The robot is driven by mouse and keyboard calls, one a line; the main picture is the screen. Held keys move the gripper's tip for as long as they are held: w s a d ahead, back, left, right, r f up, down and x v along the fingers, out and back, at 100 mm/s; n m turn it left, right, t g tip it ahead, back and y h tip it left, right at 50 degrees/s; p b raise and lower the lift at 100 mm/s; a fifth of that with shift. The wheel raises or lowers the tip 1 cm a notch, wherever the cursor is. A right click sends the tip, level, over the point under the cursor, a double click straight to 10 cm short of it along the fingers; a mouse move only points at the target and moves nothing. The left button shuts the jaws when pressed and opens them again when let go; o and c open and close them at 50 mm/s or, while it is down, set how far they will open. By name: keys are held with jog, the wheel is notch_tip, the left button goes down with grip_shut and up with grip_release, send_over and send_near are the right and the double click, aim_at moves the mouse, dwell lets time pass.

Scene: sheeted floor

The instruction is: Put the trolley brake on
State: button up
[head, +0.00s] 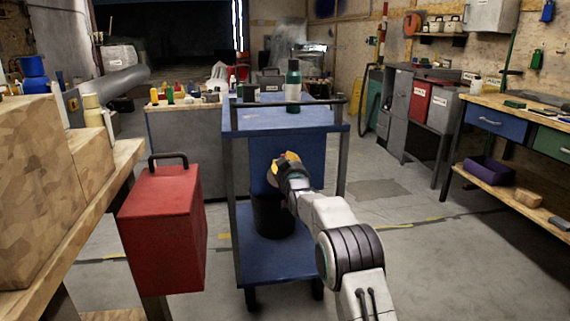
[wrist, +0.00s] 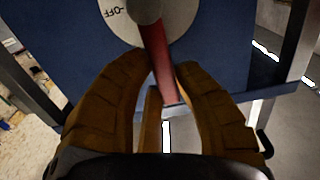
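The blue trolley (head: 262,118) stands ahead of me. It also fills much of the wrist view (wrist: 225,45). On its blue panel is a pale round plate (wrist: 180,12) with the letters "OFF" on its left part. A red brake lever (wrist: 161,62) runs from a dark hub at the top of the plate down towards me. My gripper (wrist: 161,62), with orange-brown fingers, has one fingertip on each side of the lever, and the fingers look closed on it. In the head view my gripper (head: 286,163) is at the trolley's front panel and hides the lever.
A green bottle (head: 293,84) stands on the trolley top and a black bin (head: 270,218) on its lower shelf. A red box (head: 165,230) is close at left, beside a wooden bench (head: 125,155). A workbench (head: 505,110) stands at right. The floor (head: 430,250) right of the trolley is clear.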

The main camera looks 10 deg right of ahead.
jog(key=o, duration=0.5)
jog(key=shift+o, duration=0.2)
jog(key=shift+s, duration=0.1)
jog(key=s, duration=1.1)
jog(key=shift+s, duration=0.4)
jog(key=shift+s+d, duration=0.1)
jog(key=shift+s, duration=0.05)
